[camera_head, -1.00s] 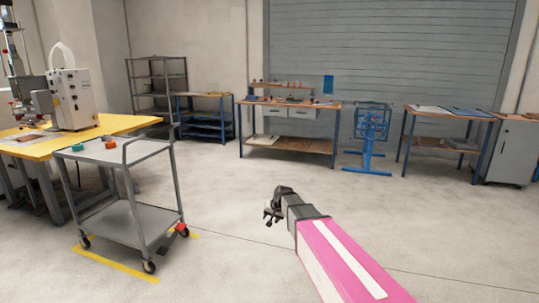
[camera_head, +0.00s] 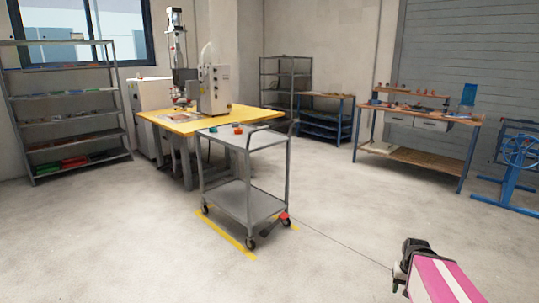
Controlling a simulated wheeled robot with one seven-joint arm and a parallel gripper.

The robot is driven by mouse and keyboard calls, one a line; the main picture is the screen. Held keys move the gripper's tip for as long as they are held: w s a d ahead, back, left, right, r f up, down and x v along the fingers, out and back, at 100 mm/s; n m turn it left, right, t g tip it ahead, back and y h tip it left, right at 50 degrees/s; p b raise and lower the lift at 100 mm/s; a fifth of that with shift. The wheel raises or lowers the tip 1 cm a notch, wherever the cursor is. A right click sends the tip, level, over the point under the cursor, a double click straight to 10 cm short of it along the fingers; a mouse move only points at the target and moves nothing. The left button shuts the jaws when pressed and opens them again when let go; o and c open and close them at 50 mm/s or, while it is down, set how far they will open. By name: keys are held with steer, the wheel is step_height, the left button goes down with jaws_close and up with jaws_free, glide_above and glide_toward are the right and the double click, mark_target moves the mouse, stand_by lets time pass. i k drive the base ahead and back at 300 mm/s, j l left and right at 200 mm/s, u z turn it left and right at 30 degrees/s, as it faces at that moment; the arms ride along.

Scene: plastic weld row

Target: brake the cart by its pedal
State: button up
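The grey two-shelf cart (camera_head: 246,201) stands left of centre on the floor, upright on small black caster wheels. A red pedal (camera_head: 285,216) shows low at its right rear corner, by a caster. A green item and a red item (camera_head: 238,130) lie on its top shelf. My gripper (camera_head: 402,265), dark at the end of my pink and white arm, is at the lower right. It is well apart from the cart and the pedal, with floor between. Its fingers are too small and dark to tell whether they are open.
Yellow floor tape (camera_head: 226,234) marks the floor around the cart. A yellow-topped table (camera_head: 250,113) with a machine stands close behind it. Shelving (camera_head: 70,145) is at the left, a wooden workbench (camera_head: 408,159) at the right back.

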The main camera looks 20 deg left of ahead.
mark_target(264, 232)
steer(key=u, duration=1.1)
